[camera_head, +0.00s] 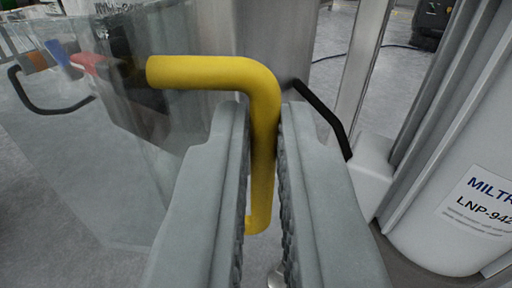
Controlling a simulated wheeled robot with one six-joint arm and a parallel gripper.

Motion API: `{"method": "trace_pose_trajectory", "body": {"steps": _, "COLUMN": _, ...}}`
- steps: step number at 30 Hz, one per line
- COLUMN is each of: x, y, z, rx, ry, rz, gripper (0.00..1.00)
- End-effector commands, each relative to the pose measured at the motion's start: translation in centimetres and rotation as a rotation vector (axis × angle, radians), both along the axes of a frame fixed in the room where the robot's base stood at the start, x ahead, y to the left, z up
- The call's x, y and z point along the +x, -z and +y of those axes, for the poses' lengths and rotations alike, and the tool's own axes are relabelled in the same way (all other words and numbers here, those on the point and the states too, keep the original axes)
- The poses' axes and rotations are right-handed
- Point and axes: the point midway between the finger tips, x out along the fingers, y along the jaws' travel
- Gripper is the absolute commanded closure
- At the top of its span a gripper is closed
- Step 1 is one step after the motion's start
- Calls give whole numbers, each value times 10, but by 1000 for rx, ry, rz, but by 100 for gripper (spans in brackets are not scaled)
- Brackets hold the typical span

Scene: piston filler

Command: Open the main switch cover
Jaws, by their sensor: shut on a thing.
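A yellow bent bar handle (205,72) crosses the middle of the view. Its upper arm runs left, and its upright part passes down between my fingers. My gripper (265,115) is shut on the upright part of this handle, one grey finger on each side. The lower end of the handle shows low between the fingers. I cannot tell for certain which part is the main switch cover, or whether it is open. The left finger and the handle hide part of what lies behind.
A clear panel (105,170) with a black handle (45,108) stands at left. A metal column (275,35) is behind the yellow handle. Another black handle (325,115) is right of my gripper. A white labelled cylinder (445,225) stands at right. Grey floor shows between.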

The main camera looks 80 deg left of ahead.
Motion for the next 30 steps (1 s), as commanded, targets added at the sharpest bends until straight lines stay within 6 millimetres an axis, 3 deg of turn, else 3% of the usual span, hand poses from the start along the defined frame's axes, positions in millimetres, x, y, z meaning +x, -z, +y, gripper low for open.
{"method": "trace_pose_trajectory", "body": {"steps": 5, "x": 4, "y": -3, "z": -1, "rx": -4, "ry": 10, "rz": -7, "gripper": 100}}
{"method": "trace_pose_trajectory", "body": {"steps": 6, "x": 4, "y": -4, "z": -1, "rx": -4, "ry": 10, "rz": -7, "gripper": 85}}
{"method": "trace_pose_trajectory", "body": {"steps": 9, "x": 4, "y": -3, "z": 0, "rx": -4, "ry": 9, "rz": -7, "gripper": 70}}
{"method": "trace_pose_trajectory", "body": {"steps": 20, "x": 1, "y": -2, "z": -4, "rx": -2, "ry": 6, "rz": -5, "gripper": 70}}
{"method": "trace_pose_trajectory", "body": {"steps": 30, "x": -10, "y": -1, "z": -59, "rx": -3, "ry": 7, "rz": -4, "gripper": 70}}
